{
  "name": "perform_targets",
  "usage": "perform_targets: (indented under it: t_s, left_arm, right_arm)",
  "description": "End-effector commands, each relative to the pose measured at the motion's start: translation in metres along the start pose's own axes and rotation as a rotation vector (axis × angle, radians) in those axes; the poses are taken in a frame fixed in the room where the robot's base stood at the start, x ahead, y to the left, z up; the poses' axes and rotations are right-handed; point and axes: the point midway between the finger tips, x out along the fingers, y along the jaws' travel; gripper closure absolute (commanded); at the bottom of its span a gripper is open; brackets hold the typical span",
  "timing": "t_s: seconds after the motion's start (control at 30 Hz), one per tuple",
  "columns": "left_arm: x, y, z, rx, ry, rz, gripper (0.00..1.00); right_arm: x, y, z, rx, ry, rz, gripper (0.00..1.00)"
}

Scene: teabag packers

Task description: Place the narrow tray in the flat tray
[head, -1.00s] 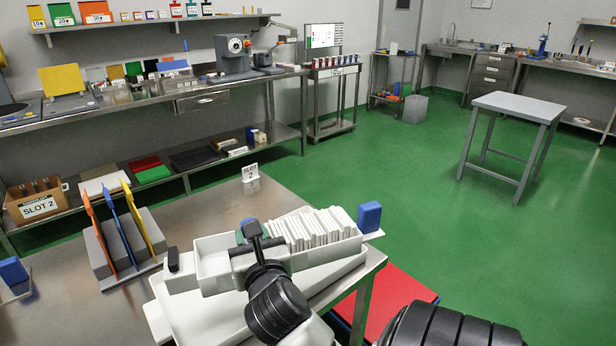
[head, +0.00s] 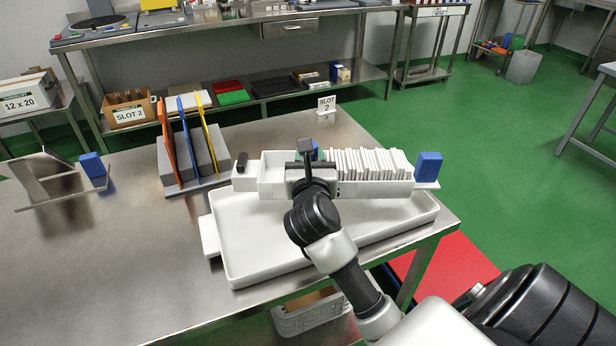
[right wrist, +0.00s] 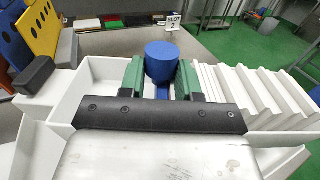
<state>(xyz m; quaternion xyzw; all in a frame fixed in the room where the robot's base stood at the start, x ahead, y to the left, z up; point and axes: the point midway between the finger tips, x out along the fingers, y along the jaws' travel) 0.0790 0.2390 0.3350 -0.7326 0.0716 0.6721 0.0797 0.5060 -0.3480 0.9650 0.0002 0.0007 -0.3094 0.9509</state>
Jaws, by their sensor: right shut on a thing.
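The narrow tray (head: 372,189) is a long white tray with a row of thin white packets in its right part and an empty left compartment. The flat tray (head: 252,240) is a wide, shallow white tray on the steel table; its visible floor is empty. The narrow tray lies across the flat tray's far edge in the head view; I cannot tell whether they touch. My right gripper (head: 306,158) is shut on the narrow tray. In the right wrist view, its green fingers (right wrist: 160,82) flank a blue round knob. My left gripper is out of view.
A rack with orange, blue and yellow boards (head: 190,150) stands left of the trays. A "SLOT 2" sign (head: 326,105) stands behind them. A blue block (head: 428,167) shows at the narrow tray's right end. The table's left front (head: 110,270) is clear.

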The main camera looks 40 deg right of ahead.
Motion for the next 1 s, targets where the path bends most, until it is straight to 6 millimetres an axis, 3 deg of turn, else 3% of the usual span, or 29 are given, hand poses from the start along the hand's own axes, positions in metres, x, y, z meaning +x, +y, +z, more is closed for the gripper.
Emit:
perform_targets:
  t_s: [0.17, 0.4, 0.87, 0.9, 1.0]
  left_arm:
    - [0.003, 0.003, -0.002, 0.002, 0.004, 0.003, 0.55]
    - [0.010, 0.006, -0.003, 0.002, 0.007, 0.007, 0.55]
    - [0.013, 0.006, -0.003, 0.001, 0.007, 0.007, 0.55]
    - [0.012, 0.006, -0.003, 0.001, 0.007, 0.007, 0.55]
    - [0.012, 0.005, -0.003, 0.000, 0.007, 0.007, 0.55]
  right_arm:
    - [0.005, 0.006, -0.009, -0.001, -0.003, 0.002, 1.00]
    - [0.005, 0.005, -0.041, -0.001, -0.002, 0.001, 1.00]
    - [0.005, 0.005, -0.048, 0.000, -0.004, 0.002, 1.00]
    - [0.005, 0.005, -0.048, 0.000, -0.001, 0.001, 0.63]
    - [0.005, 0.005, -0.048, 0.000, -0.001, 0.001, 0.48]
